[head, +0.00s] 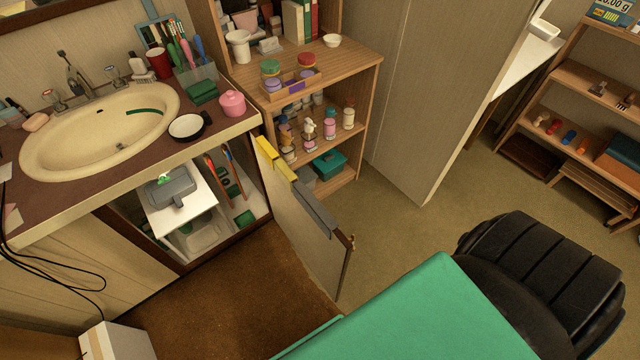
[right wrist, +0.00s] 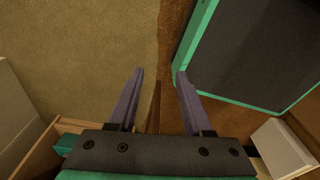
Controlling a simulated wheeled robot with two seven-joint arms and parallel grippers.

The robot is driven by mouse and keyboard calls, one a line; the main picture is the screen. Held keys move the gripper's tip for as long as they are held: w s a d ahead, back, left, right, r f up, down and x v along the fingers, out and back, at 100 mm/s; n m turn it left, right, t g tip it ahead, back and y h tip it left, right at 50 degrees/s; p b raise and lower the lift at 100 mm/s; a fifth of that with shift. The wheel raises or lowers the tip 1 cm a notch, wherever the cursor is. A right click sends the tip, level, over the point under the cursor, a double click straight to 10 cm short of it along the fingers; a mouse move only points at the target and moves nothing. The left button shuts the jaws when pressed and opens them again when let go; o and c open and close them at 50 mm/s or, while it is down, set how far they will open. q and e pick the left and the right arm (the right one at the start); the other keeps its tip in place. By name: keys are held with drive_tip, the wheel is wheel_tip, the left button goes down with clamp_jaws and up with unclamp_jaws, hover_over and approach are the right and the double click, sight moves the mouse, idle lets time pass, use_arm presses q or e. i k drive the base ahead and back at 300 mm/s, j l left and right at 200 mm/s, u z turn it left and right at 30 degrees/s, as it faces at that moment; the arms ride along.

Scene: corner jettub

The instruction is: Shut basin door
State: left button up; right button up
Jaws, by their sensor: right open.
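The basin door (head: 297,232) is the pale panel of the cabinet under the basin (head: 98,128). It stands wide open, swung out over the floor, with its free end towards the bottom of the head view. Yellow (head: 267,148) and grey (head: 312,206) cloth-like strips lie over its top edge. A small brownish fitting (head: 351,242) shows at its free end. In the right wrist view my right gripper (right wrist: 160,85) is open, fingers apart. A thin brown edge shows between and below the fingers; I cannot tell whether they touch it. My left gripper is not in view.
The open cabinet holds a white shelf (head: 183,207) with a grey item on it. A wooden shelf unit (head: 350,70) stands right of the door. A white box (head: 117,342) is at the bottom left. Brown mat (head: 215,300) is clear beside the door; beige floor (head: 400,225) lies on its other side.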

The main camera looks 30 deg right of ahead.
sight(328, 260)
drive_tip(key=l+u, duration=0.15)
drive_tip(key=l, duration=0.25)
drive_tip(key=k+l+u, duration=0.1)
drive_tip(key=l, duration=0.25)
drive_tip(key=k+l+u, duration=0.15)
drive_tip(key=l, duration=0.25)
drive_tip(key=k+l+u, duration=0.1)
drive_tip(key=l, duration=0.25)
drive_tip(key=k+l+u, duration=0.15)
drive_tip(key=l, duration=0.2)
drive_tip(key=l+u, duration=0.1)
drive_tip(key=l, duration=0.15)
